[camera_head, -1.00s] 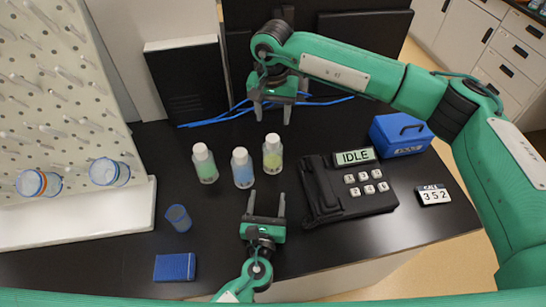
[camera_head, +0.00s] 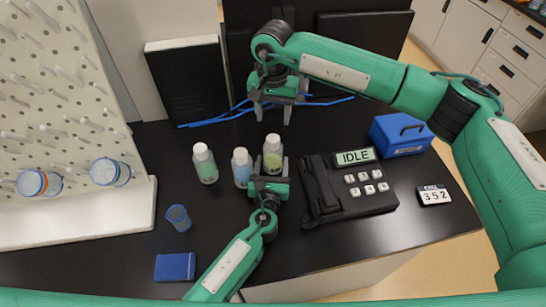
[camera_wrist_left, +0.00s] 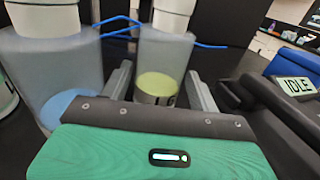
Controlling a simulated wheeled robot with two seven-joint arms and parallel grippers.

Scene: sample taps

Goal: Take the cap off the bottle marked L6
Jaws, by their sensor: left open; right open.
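Three white-capped bottles stand upright in a row on the black bench. They are the green-filled bottle (camera_head: 205,165), the blue-filled bottle (camera_head: 242,170) and the yellow-filled bottle (camera_head: 272,154). All caps are on, and I cannot read any bottle's mark. My left gripper (camera_head: 270,166) is open, low, with its fingers on either side of the yellow-filled bottle. The left wrist view shows that bottle (camera_wrist_left: 163,58) between the fingers, with a gap at the right finger. My right gripper (camera_head: 272,112) is open and empty, pointing down behind the bottles.
A black phone unit (camera_head: 347,188) reading IDLE stands to the right. Behind it is a blue box (camera_head: 401,136). A blue cup (camera_head: 178,217) and a blue block (camera_head: 175,267) are at left, beside a white pegboard rack (camera_head: 75,220). Blue cables (camera_head: 215,118) lie behind the bottles.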

